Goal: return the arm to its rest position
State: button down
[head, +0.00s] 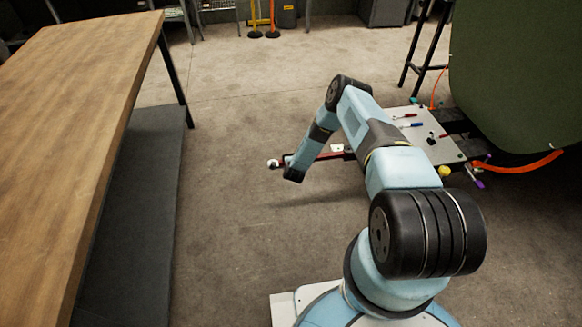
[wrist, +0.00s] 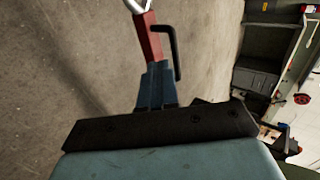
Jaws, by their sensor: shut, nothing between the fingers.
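My arm reaches forward and bends down to the left in the head view. Its dark wrist end (head: 293,174) hangs over open floor, between the wooden bench and the tool tray. In the wrist view my gripper (wrist: 155,72) shows blue fingers close together, shut. A red bar (wrist: 149,40) with a pale metal end and a black bent lever lies in line with the fingertips. I cannot tell whether it touches them. In the head view a red bar (head: 333,155) with a white end shows behind the wrist, partly hidden by the arm.
A wooden bench (head: 70,110) fills the left. A grey tray (head: 408,140) with small tools stands at right, beside a large green curved panel (head: 520,75). A yellow ball (head: 444,171) is near the tray. Concrete floor (head: 240,90) is clear between bench and arm.

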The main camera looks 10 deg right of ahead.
jog(key=shift+v, duration=2.2)
jog(key=w+r+n+y, duration=0.1)
jog(key=w+r+n, duration=0.25)
jog(key=r, duration=1.05)
jog(key=w+r+n+y, duration=0.1)
jog(key=w+r+n, duration=0.3)
jog(key=r, duration=0.9)
jog(key=s+d+r+n+g, duration=0.1)
jog(key=s+d+r+n, duration=0.15)
jog(key=r, duration=1.15)
jog(key=s+d+r+n+g, duration=0.1)
jog(key=s+r, duration=0.2)
jog(key=r, duration=1.1)
jog(key=s+d+r+n+g+h, duration=0.1)
jog(key=s+d+r+n+h, duration=0.2)
jog(key=s+r, duration=1.65)
jog(key=s+d+r+n, duration=0.1)
jog(key=s+r+n, duration=0.1)
jog(key=s, duration=1.1)
jog(key=s+d+r+n+g+y, duration=0.1)
jog(key=s+d+r+n, duration=0.1)
jog(key=s, duration=1.2)
jog(key=shift+s+d+r+g, duration=0.3)
jog(key=shift+r, duration=0.15)
